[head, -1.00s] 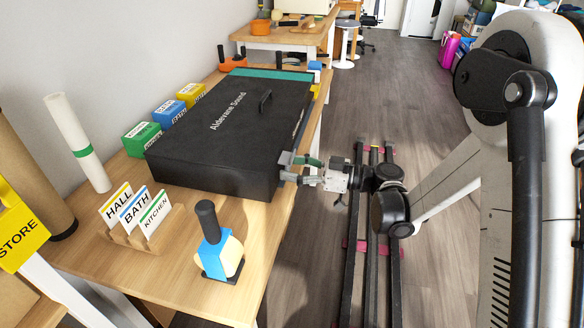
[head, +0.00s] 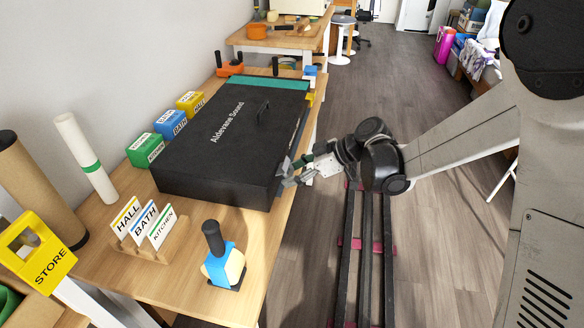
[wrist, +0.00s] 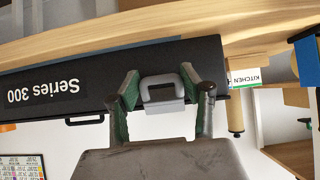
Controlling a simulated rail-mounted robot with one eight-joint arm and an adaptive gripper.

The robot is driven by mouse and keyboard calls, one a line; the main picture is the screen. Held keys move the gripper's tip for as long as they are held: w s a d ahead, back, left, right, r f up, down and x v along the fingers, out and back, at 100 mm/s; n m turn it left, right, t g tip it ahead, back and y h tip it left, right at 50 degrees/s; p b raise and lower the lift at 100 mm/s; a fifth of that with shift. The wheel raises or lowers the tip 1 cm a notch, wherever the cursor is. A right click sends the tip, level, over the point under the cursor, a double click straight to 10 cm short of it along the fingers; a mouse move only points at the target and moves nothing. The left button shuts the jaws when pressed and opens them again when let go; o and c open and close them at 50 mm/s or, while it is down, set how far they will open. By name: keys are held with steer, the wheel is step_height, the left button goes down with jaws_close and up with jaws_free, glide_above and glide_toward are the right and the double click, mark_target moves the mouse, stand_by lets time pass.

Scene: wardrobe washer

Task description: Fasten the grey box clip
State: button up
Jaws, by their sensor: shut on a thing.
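The black box (head: 215,160) lies flat on the wooden table with its lid down. Its grey clip (head: 285,167) is on the box's right side, near the front corner. In the wrist view the clip (wrist: 163,107) shows as a grey loop on the box's side wall (wrist: 50,85), which reads "Series 300". My gripper (head: 294,170) reaches it from the right. Its green-padded fingers (wrist: 161,90) stand on either side of the clip, shut on it. The head view is too small to show whether the clip's hook is engaged.
A card holder (head: 145,245) and a blue-and-cream tool with a black handle (head: 222,262) stand in front. Open floor lies to the right.

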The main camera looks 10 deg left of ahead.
mark_target(289, 162)
step_height(289, 162, up, 2)
steer(key=h+p, duration=0.1)
steer(key=h, duration=0.2)
steer(key=h+p, duration=0.2)
steer(key=shift+a+r+h, duration=0.15)
steer(key=shift+h, duration=0.25)
steer(key=h, duration=0.2)
steer(key=r+h+p, duration=0.1)
steer(key=a+h, duration=0.1)
steer(key=h, duration=0.1)
steer(key=shift+r+h, duration=0.15)
steer(key=shift+h, duration=0.15)
steer(key=o, duration=1.2)
steer(key=shift+r, duration=0.15)
steer(key=r, duration=0.7)
steer(key=a+r, duration=0.1)
steer(key=r, duration=0.3)
steer(key=shift+r, duration=0.35)
